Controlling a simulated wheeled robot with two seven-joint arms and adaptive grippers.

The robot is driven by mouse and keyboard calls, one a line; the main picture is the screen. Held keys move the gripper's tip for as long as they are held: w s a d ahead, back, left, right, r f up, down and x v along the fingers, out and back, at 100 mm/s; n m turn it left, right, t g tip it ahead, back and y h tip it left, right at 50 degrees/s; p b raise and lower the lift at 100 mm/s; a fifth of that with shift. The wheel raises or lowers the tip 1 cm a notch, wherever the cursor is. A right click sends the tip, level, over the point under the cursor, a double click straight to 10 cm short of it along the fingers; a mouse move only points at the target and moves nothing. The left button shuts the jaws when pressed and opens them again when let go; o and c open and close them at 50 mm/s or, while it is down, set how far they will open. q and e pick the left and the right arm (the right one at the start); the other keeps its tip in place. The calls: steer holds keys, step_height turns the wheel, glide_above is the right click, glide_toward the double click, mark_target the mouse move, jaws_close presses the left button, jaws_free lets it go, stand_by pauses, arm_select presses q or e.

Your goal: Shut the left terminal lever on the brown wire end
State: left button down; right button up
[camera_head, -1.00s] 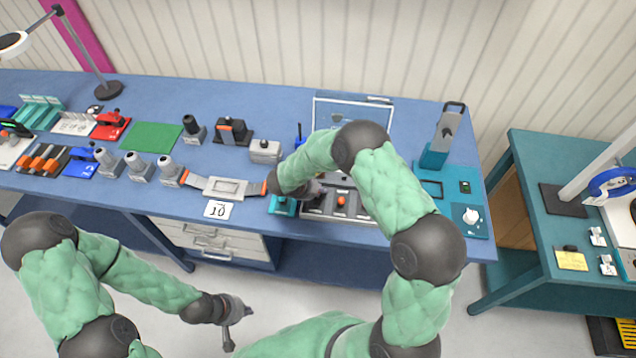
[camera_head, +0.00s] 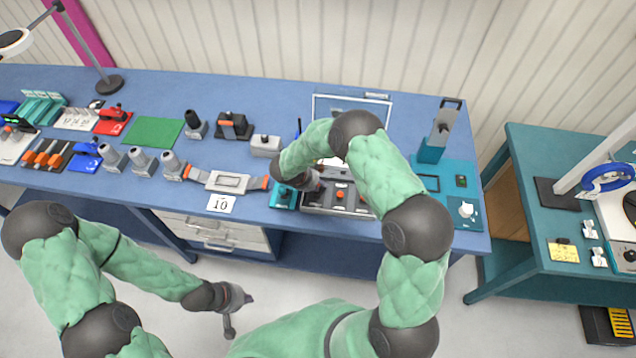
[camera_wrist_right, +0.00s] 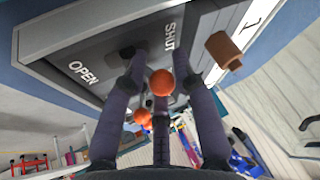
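The grey terminal block (camera_head: 338,209) sits near the front edge of the blue bench. In the right wrist view its face (camera_wrist_right: 95,45) carries the words OPEN and SHUT. An orange lever knob (camera_wrist_right: 161,83) shows between the fingers of my right gripper (camera_wrist_right: 160,45), which are spread with small gaps beside it. A second orange knob (camera_wrist_right: 143,117) is partly hidden by a finger. The brown wire end (camera_wrist_right: 223,50) stands to the right of the SHUT label. In the head view my right gripper (camera_head: 318,183) is over the block's left part. My left gripper (camera_head: 234,312) hangs in front of the bench, apart from everything.
Left of the block are a grey clamp fixture (camera_head: 228,182) with a card marked 10 (camera_head: 220,204) and a small teal device (camera_head: 284,196). A teal stand (camera_head: 432,150) is at right. A green mat (camera_head: 152,134) lies further left. A second table (camera_head: 520,235) stands right.

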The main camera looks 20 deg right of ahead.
steer(key=shift+r, duration=0.15)
steer(key=shift+a+r, duration=0.2)
steer(key=shift+r, duration=0.05)
steer(key=v, duration=1.1)
steer(key=shift+a, duration=0.2)
